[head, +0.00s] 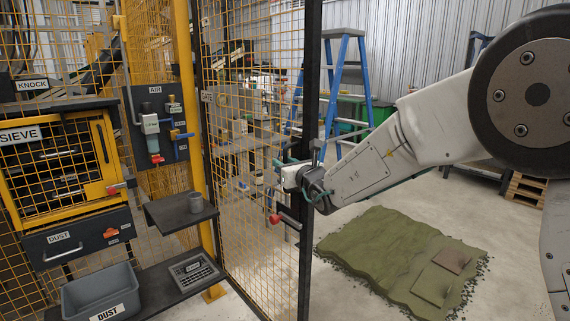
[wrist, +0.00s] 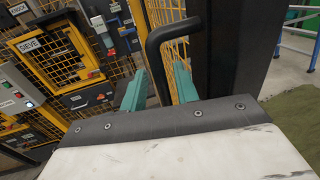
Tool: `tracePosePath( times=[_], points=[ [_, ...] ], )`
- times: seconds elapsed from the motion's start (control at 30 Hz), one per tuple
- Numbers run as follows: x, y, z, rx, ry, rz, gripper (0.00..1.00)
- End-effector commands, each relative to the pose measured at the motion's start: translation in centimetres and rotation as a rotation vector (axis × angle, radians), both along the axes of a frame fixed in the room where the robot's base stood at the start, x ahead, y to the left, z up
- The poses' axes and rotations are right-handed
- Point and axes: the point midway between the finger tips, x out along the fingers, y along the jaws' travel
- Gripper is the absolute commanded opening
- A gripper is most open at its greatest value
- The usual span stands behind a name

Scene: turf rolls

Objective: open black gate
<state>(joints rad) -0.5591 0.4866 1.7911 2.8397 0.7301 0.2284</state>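The black-framed gate with yellow mesh (head: 262,110) stands left of centre in the head view; its dark upright edge (head: 306,250) runs top to bottom. In the wrist view, a bent black handle (wrist: 157,62) stands out from the dark upright (wrist: 232,45). My gripper (head: 287,172) is at the gate's edge, at about mid height. Its two teal fingers (wrist: 160,90) are apart, one on each side of the handle's lower bar. Some space shows between the handle and the right finger. My wrist hides the handle's lower end.
A red-knobbed lever (head: 275,218) sits on the gate below my gripper. Left are the sieve cabinet (head: 60,165), a dark shelf (head: 180,213) with a cup, and a grey dust bin (head: 100,293). A turf patch (head: 385,250) lies right; a blue ladder (head: 345,85) stands behind.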

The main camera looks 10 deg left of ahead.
Motion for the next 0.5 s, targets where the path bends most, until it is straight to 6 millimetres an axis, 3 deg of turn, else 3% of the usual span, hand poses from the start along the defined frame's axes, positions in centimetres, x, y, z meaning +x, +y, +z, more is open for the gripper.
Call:
tracePosePath(
  times=[0.3,0.5],
  points=[
    [-3.8,-3.5,0.0,-0.001,0.001,0.000,0.30],
    [-5.1,-4.8,0.0,-0.001,0.001,0.001,0.30]
  ],
)
